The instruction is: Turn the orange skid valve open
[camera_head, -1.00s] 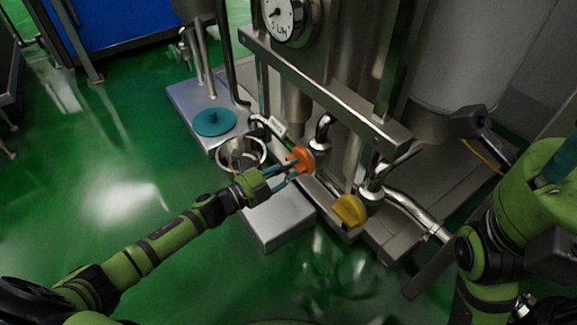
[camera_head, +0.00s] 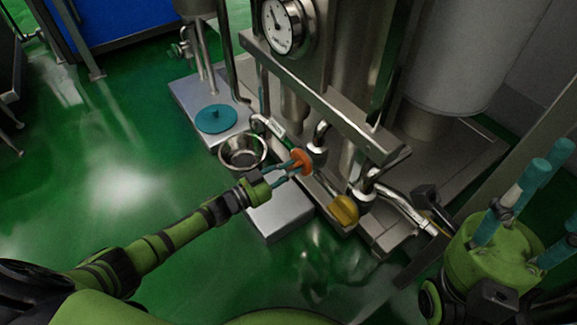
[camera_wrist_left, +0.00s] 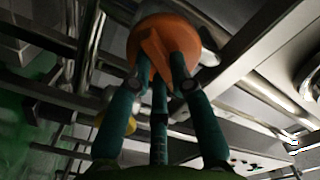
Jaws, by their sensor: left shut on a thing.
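The orange valve handle (camera_head: 302,162) is a round disc with a raised grip bar, on the pipework at the front of the steel skid. My left gripper (camera_head: 292,168) reaches it from the left, and its teal fingers are shut on it. In the left wrist view, the orange handle (camera_wrist_left: 160,50) sits at the fingertips (camera_wrist_left: 160,75), with its raised bar between the fingers. The valve body behind the disc is mostly hidden. My right gripper (camera_head: 525,205) is at the lower right, its teal fingers spread and empty, away from the skid.
A yellow valve handle (camera_head: 344,209) is right of the orange one. A round gauge (camera_head: 281,25) and steel beam (camera_head: 320,98) are above. Green floor is clear at left.

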